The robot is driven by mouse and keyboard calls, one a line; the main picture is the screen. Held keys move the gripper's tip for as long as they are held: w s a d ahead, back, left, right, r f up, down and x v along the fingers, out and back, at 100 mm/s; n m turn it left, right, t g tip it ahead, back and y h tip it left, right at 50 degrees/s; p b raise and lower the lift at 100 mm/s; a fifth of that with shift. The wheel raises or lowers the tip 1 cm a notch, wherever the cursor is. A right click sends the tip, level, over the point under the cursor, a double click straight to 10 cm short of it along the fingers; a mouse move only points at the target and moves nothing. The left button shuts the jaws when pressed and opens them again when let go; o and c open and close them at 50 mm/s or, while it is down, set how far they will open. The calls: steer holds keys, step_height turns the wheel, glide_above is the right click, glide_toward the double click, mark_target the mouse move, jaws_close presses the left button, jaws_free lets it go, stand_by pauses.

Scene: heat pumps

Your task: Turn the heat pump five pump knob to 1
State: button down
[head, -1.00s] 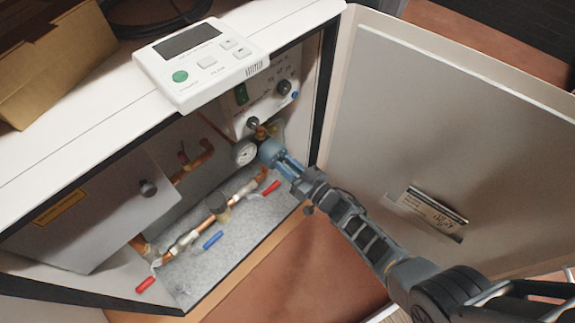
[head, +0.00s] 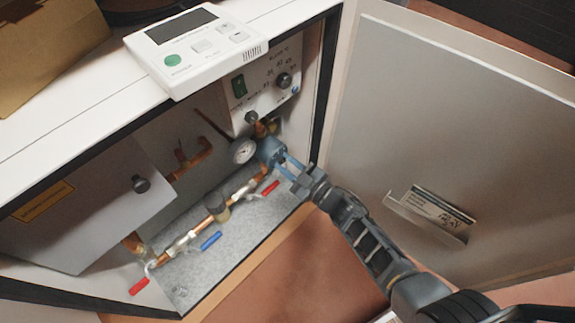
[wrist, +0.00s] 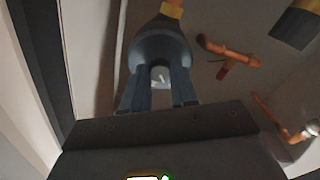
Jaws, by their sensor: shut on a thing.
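The heat pump's blue-grey pump (head: 270,151) sits inside the open cabinet, low at the right, on copper pipe; its dark round body also shows in the wrist view (wrist: 160,45). The pump knob (wrist: 159,76) is a small grey disc with a white mark at the middle of the pump face. My gripper (head: 286,164) reaches in from the lower right. In the wrist view its two fingers (wrist: 159,84) stand either side of the knob and are shut on it. The knob is hidden in the head view, and I cannot read the numbers around it.
A round gauge (head: 243,150) is close left of the pump. Pipes with red (head: 270,188) and blue (head: 211,240) valve handles run below. A control panel (head: 268,85) is above. The open door (head: 450,130) stands right of my arm. A white controller (head: 195,48) lies on top.

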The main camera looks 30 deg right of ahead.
steer(key=shift+n, duration=0.5)
steer(key=c, duration=0.9)
jaws_free()
steer(key=p+v, duration=0.2)
steer(key=v, duration=0.6)
steer(key=shift+w, duration=0.1)
